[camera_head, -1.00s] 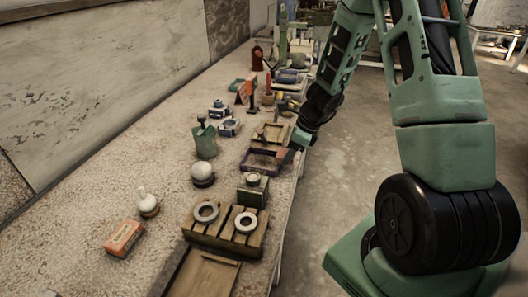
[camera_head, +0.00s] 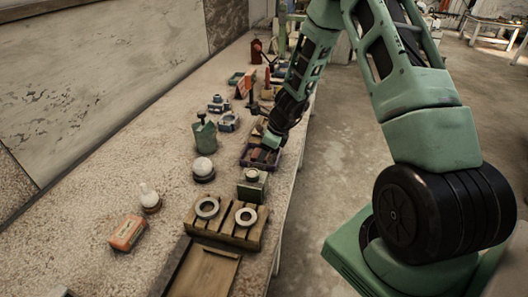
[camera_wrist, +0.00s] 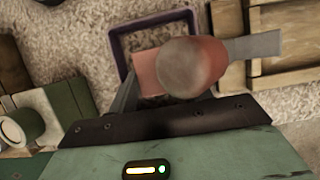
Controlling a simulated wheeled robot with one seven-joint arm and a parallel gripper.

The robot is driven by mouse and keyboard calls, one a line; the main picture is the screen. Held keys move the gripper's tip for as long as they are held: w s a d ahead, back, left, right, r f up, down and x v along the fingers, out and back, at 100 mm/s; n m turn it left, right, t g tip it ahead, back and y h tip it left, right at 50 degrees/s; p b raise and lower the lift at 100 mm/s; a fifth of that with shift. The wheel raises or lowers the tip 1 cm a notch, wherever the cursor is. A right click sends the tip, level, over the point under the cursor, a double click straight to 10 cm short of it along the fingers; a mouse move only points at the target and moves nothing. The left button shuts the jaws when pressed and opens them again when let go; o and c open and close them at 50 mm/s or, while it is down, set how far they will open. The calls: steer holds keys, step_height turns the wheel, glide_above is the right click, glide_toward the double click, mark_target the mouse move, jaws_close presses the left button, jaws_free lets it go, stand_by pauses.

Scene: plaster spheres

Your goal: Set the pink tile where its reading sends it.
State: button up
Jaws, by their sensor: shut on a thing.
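My gripper (camera_head: 267,146) is over the purple-rimmed tray (camera_head: 244,163) in the head view. In the wrist view, my gripper (camera_wrist: 192,70) is shut on a rounded pinkish knob, with one finger on each side. A flat pink piece, seemingly the pink tile (camera_wrist: 147,72), shows below and left of the knob, and the two appear to be one piece. The tray's dark purple rim (camera_wrist: 117,42) runs behind it. I cannot tell whether the tile touches the tray floor. No reading is legible.
A green block with a round top (camera_head: 252,187) stands in front of the tray, and a slatted wooden rack with two rings (camera_head: 225,230) is nearer. A white ball on a dark base (camera_head: 203,169) and a green can (camera_head: 204,137) stand to the left. A wooden tray (camera_wrist: 285,82) lies right in the wrist view.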

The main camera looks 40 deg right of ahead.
steer(key=shift+f, duration=0.1)
steer(key=o, duration=0.8)
